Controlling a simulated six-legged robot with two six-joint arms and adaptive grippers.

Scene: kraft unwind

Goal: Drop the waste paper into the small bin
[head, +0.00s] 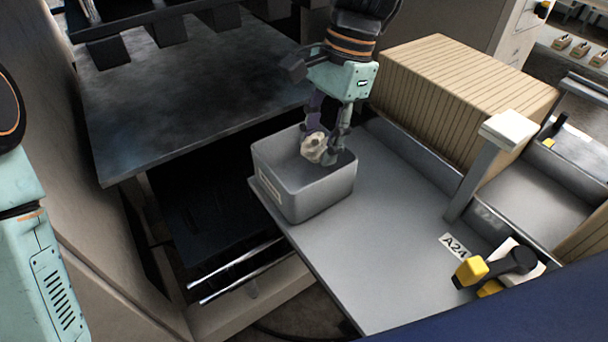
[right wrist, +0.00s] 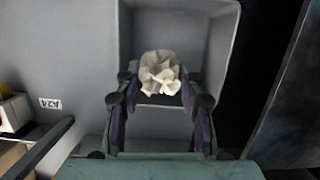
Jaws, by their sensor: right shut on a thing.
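The waste paper (head: 314,147) is a crumpled off-white ball. My right gripper (head: 328,150) is shut on it and points down over the small bin (head: 318,200). The small bin is a grey open box with a pale label on its side, standing at the left edge of the grey table. In the right wrist view the paper (right wrist: 160,74) sits between the two fingertips (right wrist: 160,90), with the bin (right wrist: 228,40) around it in the picture. I cannot tell exactly how far the paper is below the rim. My left arm shows at the left edge, but its gripper is out of view.
The grey table (head: 370,260) is clear in front of the bin. A yellow and black handheld device (head: 490,268) lies at the right, near a label A24 (head: 453,246). A striped tan stack (head: 460,95) stands behind. A dark flat surface (head: 190,90) lies to the left.

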